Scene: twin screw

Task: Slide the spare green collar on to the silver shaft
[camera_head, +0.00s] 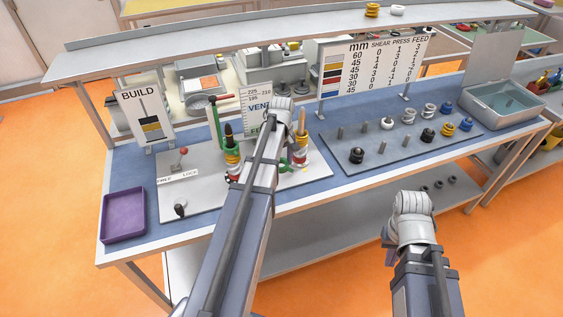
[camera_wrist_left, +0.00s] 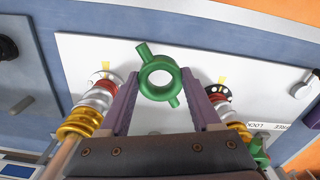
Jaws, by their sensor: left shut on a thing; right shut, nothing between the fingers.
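The green collar (camera_wrist_left: 143,90), a ring with two stubs, is held between the purple fingers of my left gripper (camera_wrist_left: 160,90), above the white plate. Two upright shafts carry stacked rings. One stack (camera_wrist_left: 83,122), silver, gold and red, stands left of the fingers in the wrist view; the other (camera_wrist_left: 240,128) stands right. In the head view the left shaft (camera_head: 229,130) has a dark top and the right one (camera_head: 301,122) looks tan. I cannot tell which is the silver shaft. My right gripper (camera_head: 390,253) is shut and empty in front of the bench, mostly hidden by its wrist.
A green post with a red bar (camera_head: 215,112) stands beside the left shaft. A grey board (camera_head: 375,160) with pegs and rings lies to the right. Signs stand behind.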

